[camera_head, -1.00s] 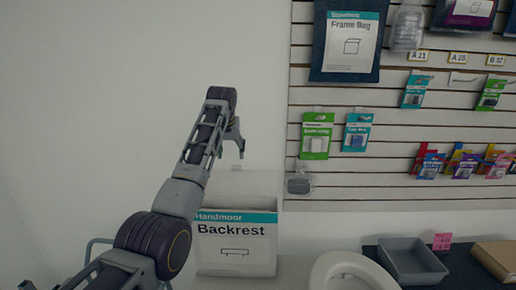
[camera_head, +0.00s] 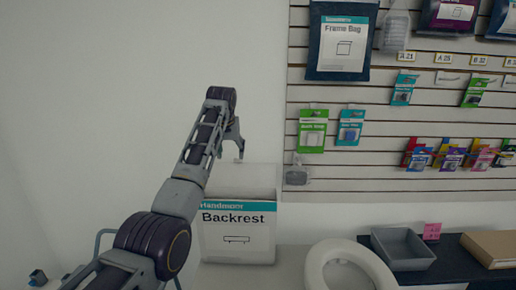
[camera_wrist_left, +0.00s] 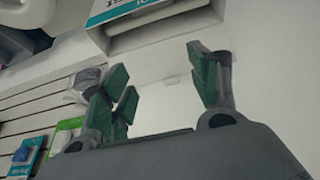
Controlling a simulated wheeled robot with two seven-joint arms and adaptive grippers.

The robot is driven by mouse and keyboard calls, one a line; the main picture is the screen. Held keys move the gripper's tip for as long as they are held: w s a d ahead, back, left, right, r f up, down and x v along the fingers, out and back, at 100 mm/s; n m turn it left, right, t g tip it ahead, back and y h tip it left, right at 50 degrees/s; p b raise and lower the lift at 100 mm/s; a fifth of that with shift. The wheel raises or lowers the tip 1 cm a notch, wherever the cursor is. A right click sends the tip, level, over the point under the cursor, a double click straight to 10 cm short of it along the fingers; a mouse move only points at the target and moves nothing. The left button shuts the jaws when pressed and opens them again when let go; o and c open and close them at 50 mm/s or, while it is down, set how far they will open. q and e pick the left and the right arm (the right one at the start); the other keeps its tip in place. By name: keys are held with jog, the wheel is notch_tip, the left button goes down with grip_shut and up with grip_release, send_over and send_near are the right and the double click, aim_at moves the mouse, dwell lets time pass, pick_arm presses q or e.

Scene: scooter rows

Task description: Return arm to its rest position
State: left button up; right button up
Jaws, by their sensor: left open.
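My left arm reaches up from the lower left in the head view. Its gripper (camera_head: 238,143) is in front of the plain wall, above the white Backrest box (camera_head: 236,235). The gripper is open, and the left wrist view shows its green-padded fingers (camera_wrist_left: 163,85) spread with nothing between them. My right arm and gripper are not in view.
The slatted wall (camera_head: 390,180) holds hanging packets and a Frame Bag (camera_head: 340,75). Below are a white ring-shaped seat (camera_head: 324,258), a grey tray (camera_head: 400,262) and a cardboard box (camera_head: 490,247). Open space surrounds the gripper's left side.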

pick_arm(q)
jog(key=s+a+f, duration=0.3)
jog(key=f, duration=0.7)
jog(key=s+a+f, duration=0.2)
jog(key=a+f, duration=0.1)
jog(key=f, duration=0.8)
jog(key=s+a+f+g, duration=0.1)
jog(key=s+a+f, duration=0.2)
jog(key=s+f, duration=0.9)
jog(key=s+a+f, duration=0.3)
jog(key=s+f, duration=0.5)
jog(key=s, duration=0.5)
jog(key=s+m, duration=0.2)
jog(key=s, duration=1.7)
notch_tip(320, 180, down, 32)
jog(key=s+g, duration=0.2)
jog(key=s+a+f, duration=0.2)
jog(key=s+f, duration=0.8)
jog(key=s, duration=0.1)
jog(key=s+a+f+g, duration=0.1)
jog(key=s+a+f, duration=0.1)
jog(key=s+f, duration=0.8)
jog(key=shift+s+f, duration=0.4)
jog(key=shift+s, duration=0.6)
